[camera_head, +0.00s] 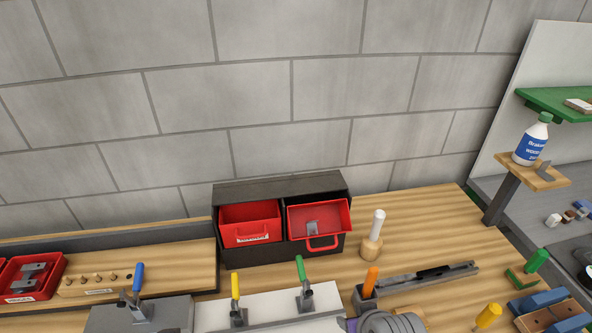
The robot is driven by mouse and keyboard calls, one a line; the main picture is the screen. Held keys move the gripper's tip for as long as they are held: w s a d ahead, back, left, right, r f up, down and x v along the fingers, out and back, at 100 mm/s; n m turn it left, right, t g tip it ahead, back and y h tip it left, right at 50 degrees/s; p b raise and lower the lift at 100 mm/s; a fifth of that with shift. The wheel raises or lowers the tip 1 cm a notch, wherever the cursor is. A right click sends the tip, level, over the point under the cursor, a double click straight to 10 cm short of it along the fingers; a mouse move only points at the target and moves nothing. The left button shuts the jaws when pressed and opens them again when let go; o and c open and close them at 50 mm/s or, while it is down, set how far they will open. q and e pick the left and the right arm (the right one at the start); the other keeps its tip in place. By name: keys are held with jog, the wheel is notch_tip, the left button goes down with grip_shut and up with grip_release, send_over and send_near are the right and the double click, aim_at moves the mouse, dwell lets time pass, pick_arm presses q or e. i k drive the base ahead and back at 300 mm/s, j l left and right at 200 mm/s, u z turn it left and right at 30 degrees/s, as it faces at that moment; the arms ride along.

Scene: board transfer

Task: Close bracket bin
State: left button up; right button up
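A dark two-bay bin cabinet (282,189) stands against the wall at the back of the bench. Its right red bin (344,216) is out, and I look into its open top at a grey metal bracket (313,227). The red handle (322,245) of this bin faces me. The left red bin (250,210) sits in its bay with a white label on its front, too small to read. Neither of my grippers shows, and nothing touches the bins.
A white-handled tool (378,223) stands right of the cabinet. In front are toggle clamps with yellow (235,287), green (300,269) and blue (138,277) handles, and an orange-handled tool (371,281). A bottle (532,141) stands on a small wooden shelf at right.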

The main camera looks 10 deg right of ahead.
aim_at(333, 216)
jog(key=k+z, duration=0.45)
jog(key=k, duration=0.45)
jog(key=i+j, duration=0.15)
jog(key=j, duration=0.2)
jog(key=i+j+z, duration=0.1)
jog(key=i+j, duration=0.25)
jog(key=j, duration=0.3)
jog(key=z, duration=0.05)
